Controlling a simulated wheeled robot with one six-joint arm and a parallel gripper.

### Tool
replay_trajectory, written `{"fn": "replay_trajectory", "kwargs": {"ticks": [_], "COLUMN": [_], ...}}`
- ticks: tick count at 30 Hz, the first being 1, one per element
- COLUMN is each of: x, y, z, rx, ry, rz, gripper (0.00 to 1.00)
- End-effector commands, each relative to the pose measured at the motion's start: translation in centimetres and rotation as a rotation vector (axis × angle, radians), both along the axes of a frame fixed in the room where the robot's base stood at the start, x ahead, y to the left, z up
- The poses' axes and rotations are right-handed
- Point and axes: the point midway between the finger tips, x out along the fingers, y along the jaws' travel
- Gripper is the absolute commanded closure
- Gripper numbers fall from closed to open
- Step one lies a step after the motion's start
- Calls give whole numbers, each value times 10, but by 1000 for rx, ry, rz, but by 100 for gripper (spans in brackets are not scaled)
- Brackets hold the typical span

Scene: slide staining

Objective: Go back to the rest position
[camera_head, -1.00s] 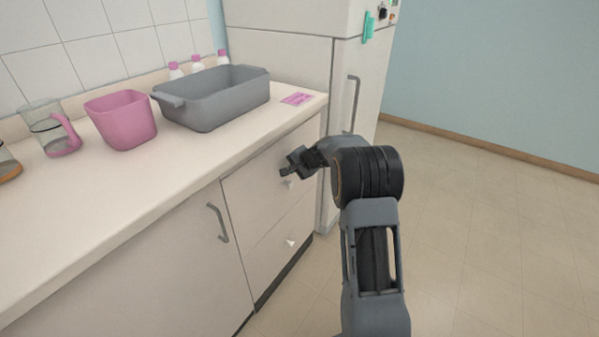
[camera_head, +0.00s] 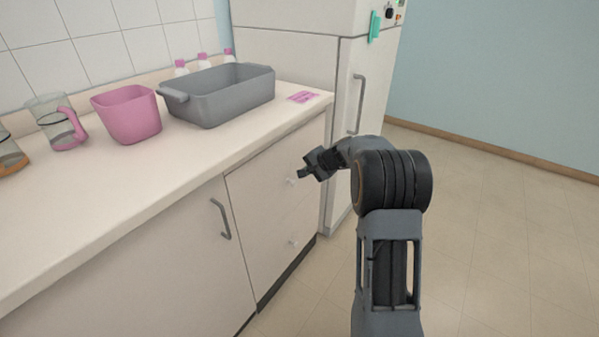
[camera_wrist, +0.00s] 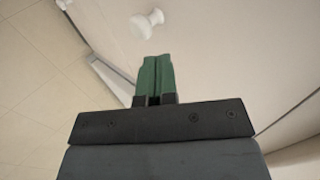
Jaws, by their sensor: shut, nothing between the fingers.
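My gripper (camera_head: 304,173) is in front of the drawer fronts below the counter, near the upper white knob (camera_head: 292,181). In the wrist view my gripper (camera_wrist: 156,62) shows two green fingertips pressed together with nothing between them. A white knob (camera_wrist: 146,22) sits just beyond the fingertips there, and the fingers are not around it. The drawer front (camera_head: 268,185) looks flush with the cabinet.
The counter (camera_head: 185,160) holds a grey basin (camera_head: 225,98), a pink bin (camera_head: 127,118), a jug with a pink handle (camera_head: 60,125) and several bottles. A fridge (camera_head: 290,55) stands behind. Open floor (camera_head: 490,220) lies to the right.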

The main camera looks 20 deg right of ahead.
Motion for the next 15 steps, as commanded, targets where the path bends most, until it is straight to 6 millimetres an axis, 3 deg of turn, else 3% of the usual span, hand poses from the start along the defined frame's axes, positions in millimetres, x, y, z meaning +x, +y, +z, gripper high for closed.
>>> {"fn": "replay_trajectory", "kwargs": {"ticks": [1, 6, 15], "x": [-6, -27, -48], "y": [-5, -25, -40], "z": [16, 37, 59], "rx": [-1, -1, -1], "ry": [-6, -3, -2], "rz": [-2, -10, -8], "gripper": [100, 100, 100]}}
